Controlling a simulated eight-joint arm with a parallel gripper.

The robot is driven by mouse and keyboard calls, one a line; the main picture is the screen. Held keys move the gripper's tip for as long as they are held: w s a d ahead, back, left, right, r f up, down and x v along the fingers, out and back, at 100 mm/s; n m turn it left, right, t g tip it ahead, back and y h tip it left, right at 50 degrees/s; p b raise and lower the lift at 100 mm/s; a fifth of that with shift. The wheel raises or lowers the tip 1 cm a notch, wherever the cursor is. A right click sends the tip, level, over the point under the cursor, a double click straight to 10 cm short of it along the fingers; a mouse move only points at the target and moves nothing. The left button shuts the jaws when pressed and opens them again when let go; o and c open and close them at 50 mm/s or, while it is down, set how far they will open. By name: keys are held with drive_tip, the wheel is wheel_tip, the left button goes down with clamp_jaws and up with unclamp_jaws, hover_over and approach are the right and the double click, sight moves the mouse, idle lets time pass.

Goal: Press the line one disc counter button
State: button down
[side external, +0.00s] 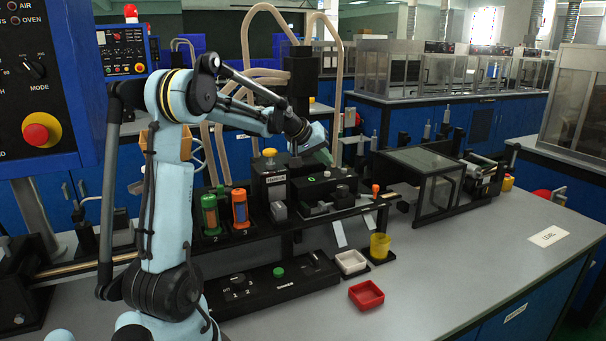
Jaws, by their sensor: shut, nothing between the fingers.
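My gripper (325,157) is at the end of my raised arm, above the black machine in the middle of the bench. It is small here, and its fingers look together with nothing seen between them. Below it is a black unit (330,183) with a small green display reading what looks like 0. Small dark knobs or buttons on this unit's top are partly hidden near my gripper. I cannot tell which one is the line one disc counter button, or whether my fingers touch anything. A dark box with a yellow button (269,152) stands just left.
Orange (240,209) and green (210,214) cylinders stand left of the machine. A front panel has a green button (278,272). A white tray (351,262), yellow cup (380,246) and red tray (366,295) sit in front. A glazed guard (440,192) is right. The bench's front right is mostly clear.

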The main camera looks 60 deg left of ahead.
wheel_tip(320, 180, up, 5)
drive_tip(key=shift+f, duration=0.1)
idle(0.4)
idle(0.4)
drive_tip(key=d+m, duration=0.1)
drive_tip(key=d, duration=0.3)
drive_tip(key=d+m, duration=0.1)
drive_tip(key=d, duration=0.4)
drive_tip(key=shift+d+f+h, duration=0.1)
drive_tip(key=shift+d+h, duration=0.15)
drive_tip(key=shift+h, duration=0.15)
drive_tip(key=s+d+f+m, duration=0.3)
drive_tip(key=s+d, duration=0.1)
drive_tip(key=d, duration=0.4)
drive_tip(key=s+d+f+m+g, duration=0.1)
drive_tip(key=s+d+f+m, duration=0.2)
drive_tip(key=s+d, duration=0.2)
drive_tip(key=s+d+f+m+h, duration=0.1)
drive_tip(key=s+d+f+m, duration=0.2)
drive_tip(key=d, duration=0.8)
drive_tip(key=shift+s+d+f+g, duration=0.15)
drive_tip(key=shift+s+g, duration=0.25)
drive_tip(key=shift+s, duration=0.4)
